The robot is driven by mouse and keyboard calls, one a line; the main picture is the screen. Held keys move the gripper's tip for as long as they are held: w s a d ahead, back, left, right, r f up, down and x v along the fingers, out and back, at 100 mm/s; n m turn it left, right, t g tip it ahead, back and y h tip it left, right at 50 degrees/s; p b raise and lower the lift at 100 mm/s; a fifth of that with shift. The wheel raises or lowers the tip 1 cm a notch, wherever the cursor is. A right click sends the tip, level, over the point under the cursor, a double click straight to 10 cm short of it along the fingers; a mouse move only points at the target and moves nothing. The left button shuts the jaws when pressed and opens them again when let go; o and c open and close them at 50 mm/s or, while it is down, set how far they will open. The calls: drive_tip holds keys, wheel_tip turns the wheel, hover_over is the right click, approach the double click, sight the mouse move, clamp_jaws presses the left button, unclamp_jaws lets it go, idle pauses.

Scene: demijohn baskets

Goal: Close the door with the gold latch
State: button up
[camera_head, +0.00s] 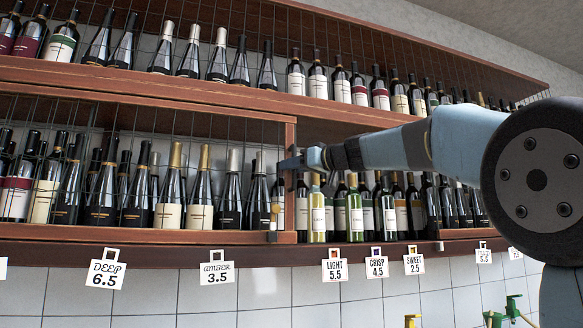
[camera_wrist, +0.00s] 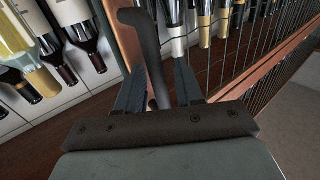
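The lower left door of the wine rack is a wire mesh in a wooden frame; its upright end post (camera_head: 291,135) is just left of my gripper (camera_head: 300,162). In the wrist view, a dark curved handle (camera_wrist: 146,40) stands beside a wooden post (camera_wrist: 153,72). The handle passes between the fingers of my gripper (camera_wrist: 158,88). The fingers are apart, with a gap on the right side of the handle, so it is not clamped. A small pale yellowish piece (camera_head: 275,209) shows low by the post; I cannot tell whether it is the gold latch.
Wine bottles (camera_head: 356,210) stand behind and right of my gripper, with no mesh clearly in front of them. An upper shelf (camera_head: 150,82) holds more bottles. Price tags (camera_head: 335,268) hang below the lower shelf edge. Green taps (camera_head: 512,305) are at lower right.

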drive_tip(key=shift+c, duration=0.2)
clamp_jaws()
